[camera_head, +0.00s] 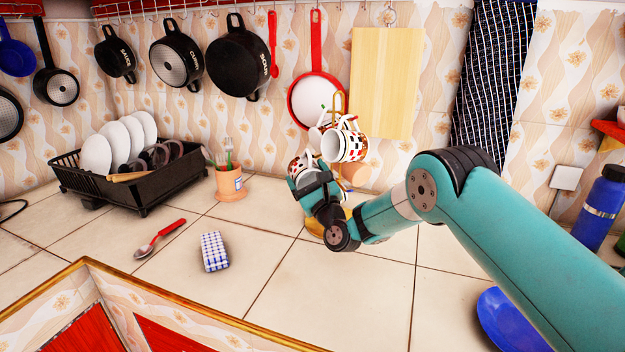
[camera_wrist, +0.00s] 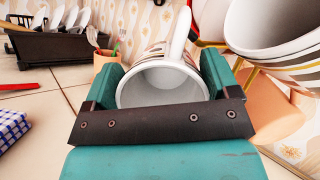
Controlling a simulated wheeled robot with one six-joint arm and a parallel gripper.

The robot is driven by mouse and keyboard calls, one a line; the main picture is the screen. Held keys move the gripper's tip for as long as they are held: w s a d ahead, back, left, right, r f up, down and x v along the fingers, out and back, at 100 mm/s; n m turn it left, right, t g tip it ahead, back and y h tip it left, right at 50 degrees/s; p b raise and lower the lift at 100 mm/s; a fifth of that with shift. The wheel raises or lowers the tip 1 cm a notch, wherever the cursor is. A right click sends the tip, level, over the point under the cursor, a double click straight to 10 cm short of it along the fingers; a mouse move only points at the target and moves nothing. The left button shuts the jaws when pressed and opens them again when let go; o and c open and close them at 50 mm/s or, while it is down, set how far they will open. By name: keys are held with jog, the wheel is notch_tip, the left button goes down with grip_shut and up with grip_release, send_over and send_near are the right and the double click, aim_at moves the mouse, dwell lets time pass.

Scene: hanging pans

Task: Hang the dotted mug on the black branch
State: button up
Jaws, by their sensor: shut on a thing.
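My gripper (camera_head: 311,184) is shut on a small patterned mug (camera_head: 297,166), in front of and left of a gold mug stand (camera_head: 340,98). In the wrist view the fingers of my gripper (camera_wrist: 161,80) clasp the sides of this mug (camera_wrist: 162,86); its white mouth faces the camera and its handle points up. Its pattern is too small to call dotted for certain. A white mug with red and black checks (camera_head: 344,146) hangs on the stand, close to the held mug. A terracotta mug (camera_head: 355,173) is below it. A black branch cannot be made out.
A dish rack (camera_head: 150,196) with plates, a utensil pot (camera_head: 230,184), a red spoon (camera_head: 158,240) and a checked sponge (camera_head: 214,251) are to the left. A cutting board (camera_head: 385,80) and pans hang behind. A blue bottle (camera_head: 600,205) stands right. The front counter middle is clear.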

jog(key=shift+w+d+f+b, duration=0.5)
jog(key=shift+d+f+b, duration=0.35)
jog(key=shift+b, duration=0.3)
jog(key=shift+d, duration=0.1)
jog(key=o, duration=1)
jog(key=shift+f, duration=0.1)
jog(key=shift+w, duration=0.1)
